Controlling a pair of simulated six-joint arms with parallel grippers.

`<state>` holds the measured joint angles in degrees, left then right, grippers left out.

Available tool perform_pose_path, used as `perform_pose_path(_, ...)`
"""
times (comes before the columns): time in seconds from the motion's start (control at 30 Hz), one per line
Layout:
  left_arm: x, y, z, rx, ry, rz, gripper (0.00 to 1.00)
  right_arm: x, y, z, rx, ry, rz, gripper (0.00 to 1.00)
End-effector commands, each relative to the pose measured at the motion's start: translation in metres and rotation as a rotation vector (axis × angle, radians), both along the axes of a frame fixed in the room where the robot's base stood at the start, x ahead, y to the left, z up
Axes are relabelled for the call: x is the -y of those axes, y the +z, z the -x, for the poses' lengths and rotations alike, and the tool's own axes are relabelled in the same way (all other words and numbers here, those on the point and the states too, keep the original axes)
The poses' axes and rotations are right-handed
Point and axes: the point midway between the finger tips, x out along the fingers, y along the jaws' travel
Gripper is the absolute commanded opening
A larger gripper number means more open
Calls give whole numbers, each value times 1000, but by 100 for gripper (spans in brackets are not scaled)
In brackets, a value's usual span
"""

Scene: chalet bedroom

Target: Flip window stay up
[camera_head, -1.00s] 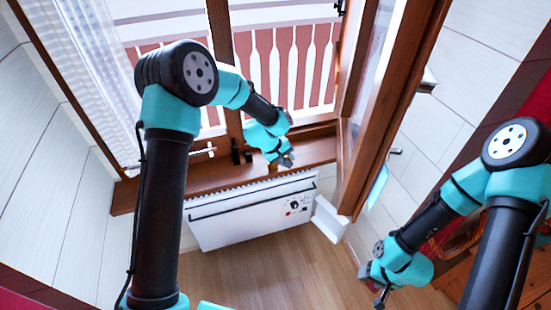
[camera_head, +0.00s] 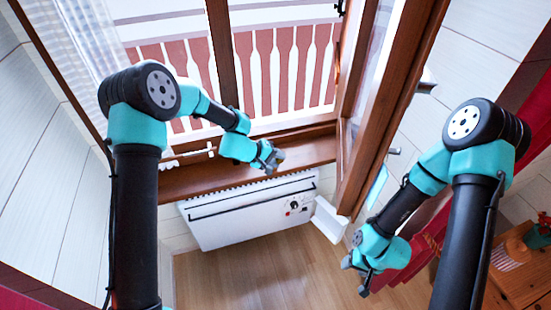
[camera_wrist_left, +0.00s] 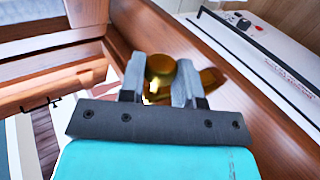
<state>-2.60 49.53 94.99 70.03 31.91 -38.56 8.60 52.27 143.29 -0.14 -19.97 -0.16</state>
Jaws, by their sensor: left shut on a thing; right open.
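My left gripper (camera_head: 272,160) is over the wooden window sill, low by the window frame, above the heater. In the left wrist view its two fingers (camera_wrist_left: 158,82) are shut on a round brass knob, which appears to be part of the window stay (camera_wrist_left: 160,67). More brass shows just right of the knob, by the sill. The rest of the stay is hidden by the fingers. The window sash (camera_head: 372,130) stands swung inward on the right. My right gripper (camera_head: 356,276) is open and empty, low in front of the wall to the right.
A white heater (camera_head: 245,222) hangs under the wooden sill (camera_head: 200,180). A small white fitting (camera_head: 188,157) is at the sill's left part. A wooden cabinet (camera_head: 525,275) stands at lower right beside a red curtain (camera_head: 420,255). The wooden floor between the arms is clear.

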Motion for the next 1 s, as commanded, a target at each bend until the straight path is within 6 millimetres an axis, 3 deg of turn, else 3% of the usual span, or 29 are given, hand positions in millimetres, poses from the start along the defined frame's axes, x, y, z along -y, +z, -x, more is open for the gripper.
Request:
perform_pose_path(0.4,-11,-1,5,65,-2,153,0,0,0,0,0,0,0,56)
perform_pose_path(0.97,-14,-1,6,79,-4,182,0,0,0,0,0,0,0,56)
perform_pose_path(1.0,-14,-1,6,79,-4,182,33,0,0,0,0,0,0,56)
